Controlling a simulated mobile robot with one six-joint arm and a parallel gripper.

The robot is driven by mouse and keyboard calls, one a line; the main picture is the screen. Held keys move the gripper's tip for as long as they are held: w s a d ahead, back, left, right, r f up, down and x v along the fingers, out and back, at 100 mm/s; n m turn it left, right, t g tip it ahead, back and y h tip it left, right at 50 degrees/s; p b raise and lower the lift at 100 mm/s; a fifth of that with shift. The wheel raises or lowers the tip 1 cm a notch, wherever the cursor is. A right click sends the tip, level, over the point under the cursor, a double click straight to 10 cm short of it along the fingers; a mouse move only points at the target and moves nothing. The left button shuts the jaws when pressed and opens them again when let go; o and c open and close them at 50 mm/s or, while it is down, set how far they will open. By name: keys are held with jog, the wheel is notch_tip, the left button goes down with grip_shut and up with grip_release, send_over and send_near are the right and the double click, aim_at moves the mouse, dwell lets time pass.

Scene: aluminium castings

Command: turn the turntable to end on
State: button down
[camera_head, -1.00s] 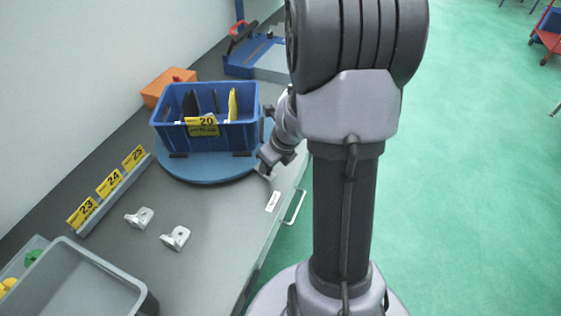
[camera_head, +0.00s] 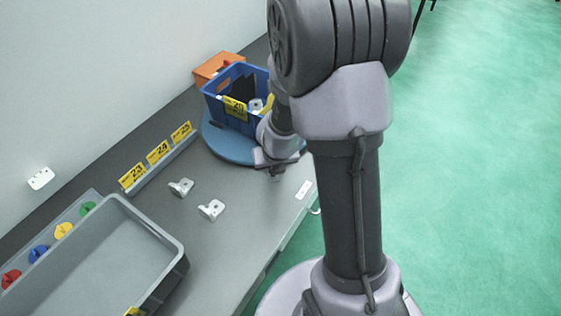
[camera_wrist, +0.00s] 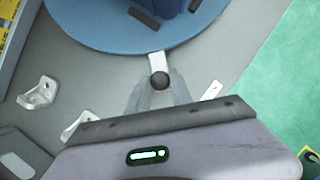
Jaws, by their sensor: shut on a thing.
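The turntable (camera_head: 228,148) is a round blue disc on the grey bench, with a blue crate (camera_head: 228,108) standing on it. The crate carries a yellow label 20 (camera_head: 235,108) and sits at an angle to the bench. In the wrist view the disc (camera_wrist: 120,28) fills the top, and a pale handle bar (camera_wrist: 158,62) with a dark round knob (camera_wrist: 159,81) sticks out from its rim. My gripper (camera_wrist: 161,88) is shut on the knob; its fingers lie either side of it. In the head view my gripper (camera_head: 275,170) is at the disc's near right edge, and my arm hides part of the crate and disc.
Two pale castings (camera_head: 181,187) (camera_head: 211,210) lie on the bench in front of the turntable. A label rail (camera_head: 160,163) runs along the left. A grey bin (camera_head: 178,270) stands at the near left. An orange box (camera_head: 218,68) is behind the crate.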

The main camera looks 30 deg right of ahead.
jog(key=shift+w+a, duration=0.15)
jog(key=shift+a, duration=0.15)
dwell(0.4)
jog(key=c, duration=1.3)
grip_release()
jog(key=shift+c, duration=0.2)
jog(key=shift+o, duration=1)
jog(key=shift+w+a, duration=0.1)
jog(key=shift+a, duration=0.15)
jog(key=shift+d, duration=0.1)
jog(key=p+v, duration=1.2)
jog(key=v, duration=0.5)
jog(key=shift+s+r+p, duration=0.2)
jog(key=shift+p, duration=0.2)
